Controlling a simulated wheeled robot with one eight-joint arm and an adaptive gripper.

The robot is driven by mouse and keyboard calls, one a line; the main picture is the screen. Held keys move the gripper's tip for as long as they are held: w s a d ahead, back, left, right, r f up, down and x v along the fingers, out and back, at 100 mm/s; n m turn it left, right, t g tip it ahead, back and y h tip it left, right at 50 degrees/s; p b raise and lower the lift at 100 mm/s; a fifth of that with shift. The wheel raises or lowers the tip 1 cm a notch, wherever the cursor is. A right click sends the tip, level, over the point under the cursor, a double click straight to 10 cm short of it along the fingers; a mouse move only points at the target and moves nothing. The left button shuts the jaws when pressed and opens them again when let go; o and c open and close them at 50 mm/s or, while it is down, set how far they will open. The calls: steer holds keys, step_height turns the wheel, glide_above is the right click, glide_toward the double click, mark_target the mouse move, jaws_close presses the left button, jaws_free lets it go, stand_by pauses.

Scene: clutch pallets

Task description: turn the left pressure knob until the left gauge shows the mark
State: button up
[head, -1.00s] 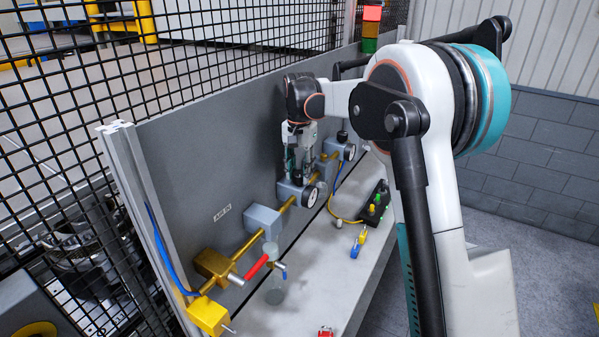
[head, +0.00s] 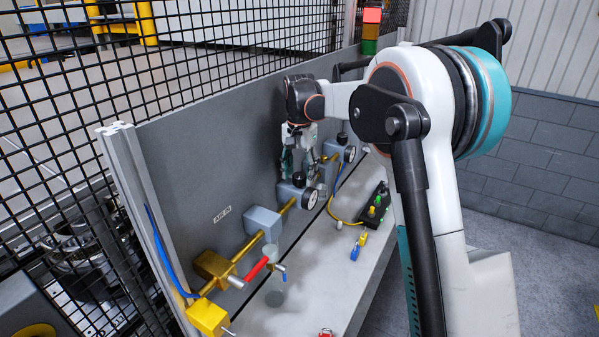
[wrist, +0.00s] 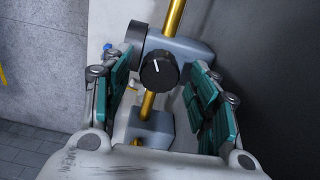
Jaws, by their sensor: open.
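The left pressure knob (wrist: 158,72) is black with a white pointer line and sits on its grey regulator block (wrist: 185,50). My gripper (wrist: 160,78) is open, with one teal finger on each side of the knob; a gap shows on both sides. The left gauge (head: 310,198) faces the bench with a white dial, too small to read. In the wrist view the left gauge (wrist: 135,33) shows edge-on as a dark round case, so its dial is hidden.
A brass pipe (head: 242,247) runs along the grey panel (head: 215,165). A red-handled valve (head: 257,267) lies to the left. The right gauge (head: 350,154) and its black knob (head: 342,138) are farther along. A black block with buttons (head: 372,210) stands on the bench.

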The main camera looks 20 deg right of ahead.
mark_target(299, 175)
steer(key=shift+r, duration=0.1)
step_height(299, 175, up, 12)
stand_by(0.5)
steer(key=s+f+n+t+b, duration=0.3)
steer(key=s+f+b, duration=0.6)
steer(key=s, duration=0.6)
steer(key=s+f+n+t+b, duration=0.25)
steer(key=s+f+b, duration=0.65)
steer(key=s, duration=0.5)
steer(key=s+f+n+t+b, duration=0.1)
steer(key=s+f+b, duration=0.1)
steer(key=s+f, duration=0.2)
steer(key=s+f+n+b, duration=0.2)
steer(key=s+f, duration=0.2)
steer(key=f, duration=0.5)
steer(key=shift+s+t, duration=0.35)
steer(key=shift+d, duration=0.1)
stand_by(2.2)
